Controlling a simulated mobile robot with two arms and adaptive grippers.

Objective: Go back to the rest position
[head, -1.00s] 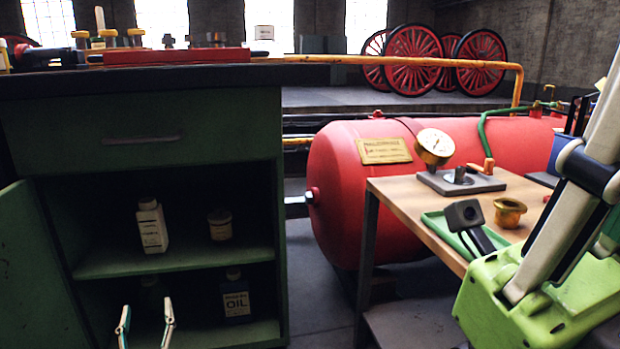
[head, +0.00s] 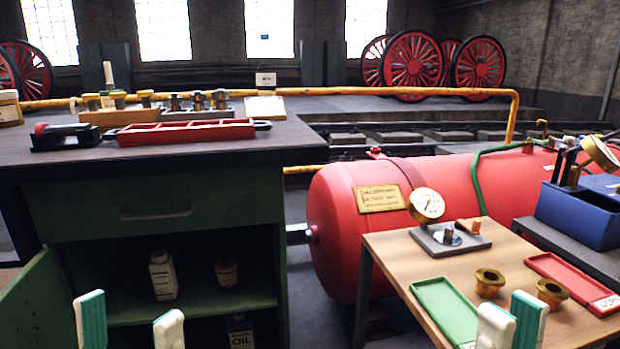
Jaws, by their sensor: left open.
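My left gripper (head: 129,322) is at the lower left, in front of the green cabinet. Its two white and teal fingers stand apart with nothing visible between them. My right gripper (head: 512,322) is at the bottom right, in front of the wooden table (head: 388,245). Its two fingertips appear close together, one partly overlapping the other from this angle. The rest of both grippers is cut off by the bottom edge, so I cannot tell how far the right fingers are apart.
The green cabinet (head: 150,208) has its door open; a red tray (head: 185,132) is on top. The wooden table carries a gauge (head: 426,205), a green tray (head: 444,310), a red tray (head: 578,280) and two brass bushings (head: 490,282). A red boiler (head: 340,215) lies behind.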

